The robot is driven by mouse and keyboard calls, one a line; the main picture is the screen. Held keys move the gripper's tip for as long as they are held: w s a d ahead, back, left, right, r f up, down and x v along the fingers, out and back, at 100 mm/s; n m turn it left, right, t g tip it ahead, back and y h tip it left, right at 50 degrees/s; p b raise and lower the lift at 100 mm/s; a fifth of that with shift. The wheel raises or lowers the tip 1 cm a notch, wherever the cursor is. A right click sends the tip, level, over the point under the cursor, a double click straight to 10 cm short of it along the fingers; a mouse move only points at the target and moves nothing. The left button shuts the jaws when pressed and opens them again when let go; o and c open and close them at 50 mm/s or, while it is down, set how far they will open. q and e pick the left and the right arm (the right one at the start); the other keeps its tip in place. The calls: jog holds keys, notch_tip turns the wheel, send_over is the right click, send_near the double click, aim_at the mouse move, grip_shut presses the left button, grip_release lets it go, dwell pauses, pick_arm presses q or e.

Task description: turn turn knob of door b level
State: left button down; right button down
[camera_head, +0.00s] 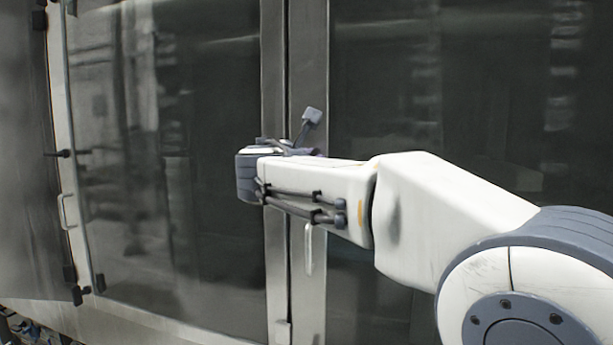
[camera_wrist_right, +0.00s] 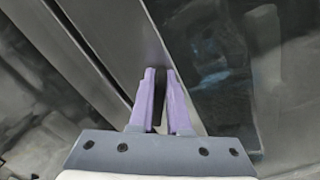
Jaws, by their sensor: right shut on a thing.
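The knob of door b (camera_wrist_right: 161,92) is a narrow dark piece between the two purple fingers of my right gripper (camera_wrist_right: 160,73) in the right wrist view. The fingers are shut on it, one on each side, and they hide part of it. In the head view my right gripper (camera_head: 303,152) is at the metal door frame, and its own wrist and arm hide the held knob. The glass door panels stand on either side of the frame. How far the knob is turned cannot be told. My left gripper is not in view.
A pale, narrow upright piece (camera_head: 309,250) hangs on the frame below my right arm. Dark glass panels (camera_head: 180,120) fill the left and right (camera_head: 470,80). A vertical bar with a small handle (camera_head: 68,210) stands at the far left.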

jog(key=m+b, duration=0.3)
jog(key=f+m+b, duration=0.1)
jog(key=m+b, duration=0.1)
jog(key=shift+s+d+m+b, duration=0.1)
jog(key=shift+d+m+b, duration=0.15)
jog(key=shift+m+b, duration=0.05)
jog(key=shift+d+f+m+b, duration=0.1)
jog(key=shift+f+m+b, duration=0.05)
jog(key=shift+m+b, duration=1.1)
jog(key=shift+f+m+b, duration=0.1)
jog(key=shift+m+b, duration=0.7)
jog(key=shift+m, duration=0.75)
jog(key=c, duration=0.9)
grip_release()
